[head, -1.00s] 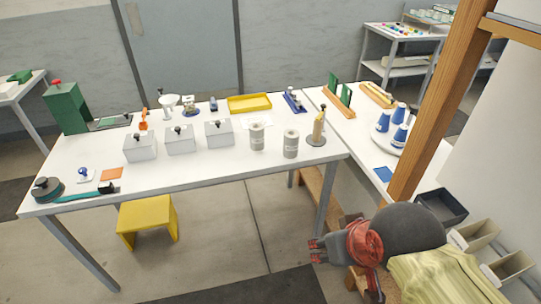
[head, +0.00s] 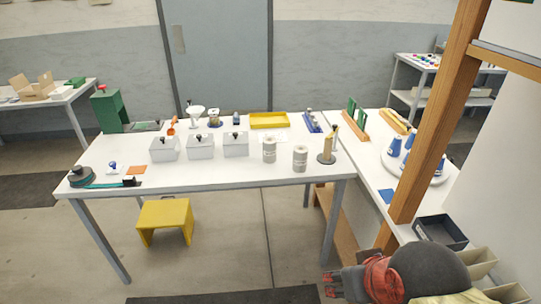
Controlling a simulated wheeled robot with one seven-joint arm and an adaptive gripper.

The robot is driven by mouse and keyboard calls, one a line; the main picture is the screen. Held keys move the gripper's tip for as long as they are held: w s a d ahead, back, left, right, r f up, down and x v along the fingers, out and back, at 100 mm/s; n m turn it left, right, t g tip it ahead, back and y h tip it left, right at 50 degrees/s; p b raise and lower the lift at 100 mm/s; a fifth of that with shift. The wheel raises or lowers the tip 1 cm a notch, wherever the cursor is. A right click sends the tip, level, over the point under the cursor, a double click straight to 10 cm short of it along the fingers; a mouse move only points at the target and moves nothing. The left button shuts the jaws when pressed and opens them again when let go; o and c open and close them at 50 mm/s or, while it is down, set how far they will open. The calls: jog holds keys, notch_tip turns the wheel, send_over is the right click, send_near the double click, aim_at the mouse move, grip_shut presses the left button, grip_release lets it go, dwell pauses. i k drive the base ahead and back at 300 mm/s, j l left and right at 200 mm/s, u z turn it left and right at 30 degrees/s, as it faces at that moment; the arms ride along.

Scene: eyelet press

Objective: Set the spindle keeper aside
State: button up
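An upright tan post (head: 330,142) on a round grey base (head: 326,160) stands near the table's right front corner. A small dark piece (head: 335,129) sits at its top; it may be the spindle keeper, but it is too small to tell. My gripper (head: 328,284) is low at the bottom right, below the table top and well apart from the post. Its two fingers look spread, with nothing between them.
The white table (head: 225,178) holds several lidded white boxes (head: 200,148), two pale cylinders (head: 269,150) and a yellow tray (head: 269,121). A wooden post (head: 425,140) rises at right.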

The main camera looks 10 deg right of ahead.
aim_at(336, 127)
jog(key=i+u, duration=0.2)
jog(key=i, duration=0.25)
jog(key=i+l+u, duration=0.25)
jog(key=i, duration=0.25)
jog(key=j, duration=0.1)
